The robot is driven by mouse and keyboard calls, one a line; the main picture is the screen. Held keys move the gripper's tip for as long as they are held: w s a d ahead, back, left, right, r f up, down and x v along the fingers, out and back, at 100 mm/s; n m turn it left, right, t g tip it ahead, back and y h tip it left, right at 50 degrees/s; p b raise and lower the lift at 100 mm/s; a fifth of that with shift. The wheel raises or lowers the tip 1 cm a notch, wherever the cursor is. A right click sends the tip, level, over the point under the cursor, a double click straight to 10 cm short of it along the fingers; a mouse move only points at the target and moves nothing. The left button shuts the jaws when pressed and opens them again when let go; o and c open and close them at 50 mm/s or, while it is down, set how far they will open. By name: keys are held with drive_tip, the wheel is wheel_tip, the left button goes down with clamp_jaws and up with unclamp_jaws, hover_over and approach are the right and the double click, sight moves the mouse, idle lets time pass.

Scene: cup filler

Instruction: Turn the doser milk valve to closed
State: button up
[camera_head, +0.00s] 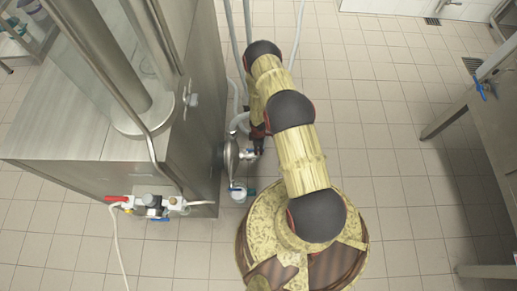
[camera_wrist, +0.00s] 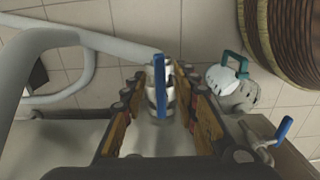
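A pale metal valve (camera_wrist: 165,101) with an upright blue handle (camera_wrist: 159,68) shows in the wrist view, between the two fingers of my gripper (camera_wrist: 163,84). The fingers are apart on either side of it, with gaps visible; I see no clear contact. A second blue lever (camera_wrist: 283,128) sits on a metal fitting to the right of the gripper. No label shows which one is the doser milk valve. In the head view my arm reaches down beside the steel machine (camera_head: 85,175), and my gripper is mostly hidden by the arm and the machine's side.
Pale hoses (camera_wrist: 75,37) curve on the left. A red-handled valve group (camera_head: 117,199) is on the machine's front. A steel table (camera_head: 480,110) stands right; tiled floor between is clear.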

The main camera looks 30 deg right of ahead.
drive_tip(key=shift+c, duration=0.4)
clamp_jaws()
idle(0.5)
